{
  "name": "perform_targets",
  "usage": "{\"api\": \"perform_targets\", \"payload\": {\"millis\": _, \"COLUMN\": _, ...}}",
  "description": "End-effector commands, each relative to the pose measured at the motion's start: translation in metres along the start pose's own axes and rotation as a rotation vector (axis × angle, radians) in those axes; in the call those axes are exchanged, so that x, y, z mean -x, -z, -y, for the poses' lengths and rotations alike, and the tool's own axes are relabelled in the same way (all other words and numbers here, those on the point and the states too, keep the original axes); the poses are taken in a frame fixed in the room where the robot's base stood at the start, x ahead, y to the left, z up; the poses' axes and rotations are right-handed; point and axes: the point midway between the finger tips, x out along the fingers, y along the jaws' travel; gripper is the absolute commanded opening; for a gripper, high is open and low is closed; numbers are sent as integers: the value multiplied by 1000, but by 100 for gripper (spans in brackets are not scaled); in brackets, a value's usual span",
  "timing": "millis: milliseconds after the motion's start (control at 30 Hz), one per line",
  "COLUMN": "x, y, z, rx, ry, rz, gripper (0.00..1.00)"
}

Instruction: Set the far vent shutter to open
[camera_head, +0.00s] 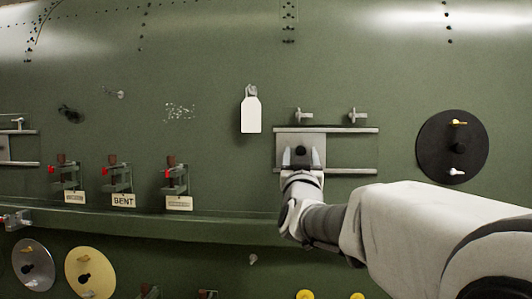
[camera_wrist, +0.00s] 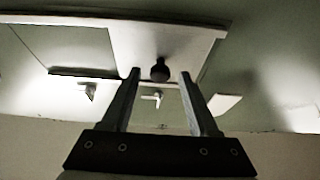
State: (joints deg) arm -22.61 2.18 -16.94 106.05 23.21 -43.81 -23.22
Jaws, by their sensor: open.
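A pale sliding shutter plate (camera_head: 300,139) sits at the left end of two horizontal rails on the green fuselage wall. The right part between the rails shows green. A dark knob (camera_head: 302,158) stands out from the plate; the knob (camera_wrist: 160,70) also shows in the wrist view. My gripper (camera_head: 301,155) is at the plate, with its two fingers apart. In the wrist view my gripper (camera_wrist: 159,75) has one finger on each side of the knob; I cannot tell whether either touches it. Another shutter plate (camera_head: 4,148) with rails is partly cut off at the left edge.
Two small pale handles (camera_head: 304,115) (camera_head: 355,115) stick out above the rails. A black disc (camera_head: 452,147) with pegs is to the right. A white tag (camera_head: 251,114) hangs to the left. Several red clamps with labels (camera_head: 123,200) stand above a ledge (camera_head: 150,222).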

Motion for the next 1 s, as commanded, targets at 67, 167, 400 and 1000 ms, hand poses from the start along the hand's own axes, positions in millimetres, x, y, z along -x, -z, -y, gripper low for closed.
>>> {"api": "perform_targets", "payload": {"millis": 67, "x": 0, "y": 0, "z": 0, "rx": 0, "ry": 0, "rz": 0, "gripper": 61}}
{"api": "perform_targets", "payload": {"millis": 167, "x": 0, "y": 0, "z": 0, "rx": 0, "ry": 0, "rz": 0, "gripper": 61}}
{"api": "perform_targets", "payload": {"millis": 400, "x": 0, "y": 0, "z": 0, "rx": 0, "ry": 0, "rz": 0, "gripper": 23}}
{"api": "perform_targets", "payload": {"millis": 1000, "x": 0, "y": 0, "z": 0, "rx": 0, "ry": 0, "rz": 0, "gripper": 0}}
